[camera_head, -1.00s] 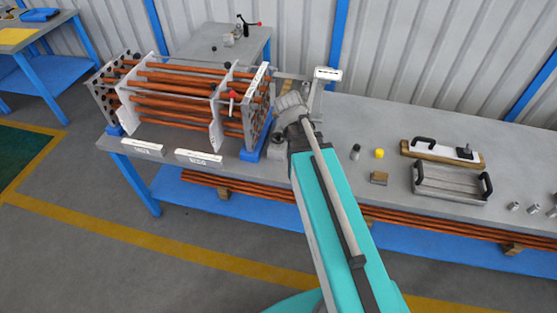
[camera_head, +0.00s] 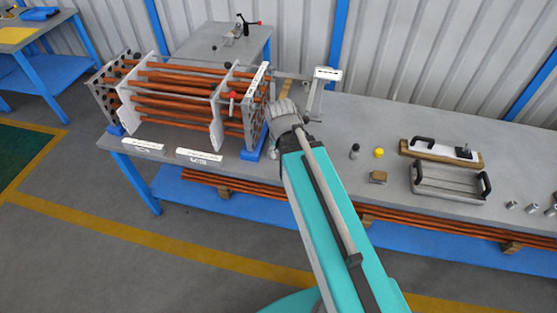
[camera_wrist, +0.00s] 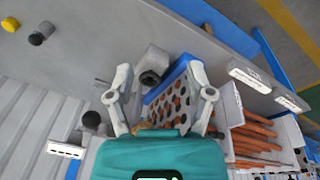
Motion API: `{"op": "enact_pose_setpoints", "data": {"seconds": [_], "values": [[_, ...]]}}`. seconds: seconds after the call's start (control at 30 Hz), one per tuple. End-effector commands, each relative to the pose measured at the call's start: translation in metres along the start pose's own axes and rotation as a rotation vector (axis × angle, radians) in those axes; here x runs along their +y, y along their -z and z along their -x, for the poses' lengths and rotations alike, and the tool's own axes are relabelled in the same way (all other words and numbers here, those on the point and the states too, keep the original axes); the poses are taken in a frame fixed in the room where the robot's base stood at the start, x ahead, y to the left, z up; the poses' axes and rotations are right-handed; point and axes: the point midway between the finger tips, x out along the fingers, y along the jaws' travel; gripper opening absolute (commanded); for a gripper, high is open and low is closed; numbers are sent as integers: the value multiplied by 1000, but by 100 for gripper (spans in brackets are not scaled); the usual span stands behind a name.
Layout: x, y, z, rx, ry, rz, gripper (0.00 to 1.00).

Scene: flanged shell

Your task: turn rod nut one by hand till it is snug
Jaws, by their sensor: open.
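The tube bundle with its orange rods (camera_head: 180,92) lies on the bench at the left, held between upright plates. Its right end plate (camera_head: 256,112) faces my wrist; in the wrist view it shows as a plate with rows of dark holes and orange rod ends (camera_wrist: 172,108). My gripper (camera_wrist: 160,92) is open, with its two fingers apart and the end plate behind and between them. I see nothing held. I cannot make out rod nut one; it is too small or hidden by the fingers and my wrist. In the head view my arm hides the fingertips.
A grey hollow block (camera_wrist: 154,64) stands beside the end plate, close to the fingers. A bracket with a white label (camera_head: 327,73) stands behind my wrist. A yellow cap (camera_head: 379,153), a dark-topped cylinder (camera_head: 354,151) and a metal tray (camera_head: 450,184) lie to the right.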

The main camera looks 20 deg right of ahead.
Motion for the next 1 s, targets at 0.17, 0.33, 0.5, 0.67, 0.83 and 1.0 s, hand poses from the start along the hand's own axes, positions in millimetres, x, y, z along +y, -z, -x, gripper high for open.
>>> {"op": "enact_pose_setpoints", "data": {"seconds": [0.17,0.33,0.5,0.67,0.83,1.0], "values": [[-13,-18,4,-69,46,-20,69],[-22,-28,6,-114,74,-29,69],[-25,-33,7,-132,84,-34,69],[-25,-33,7,-135,85,-35,69],[-25,-33,7,-134,85,-34,61],[-25,-33,7,-133,85,-34,57]]}}
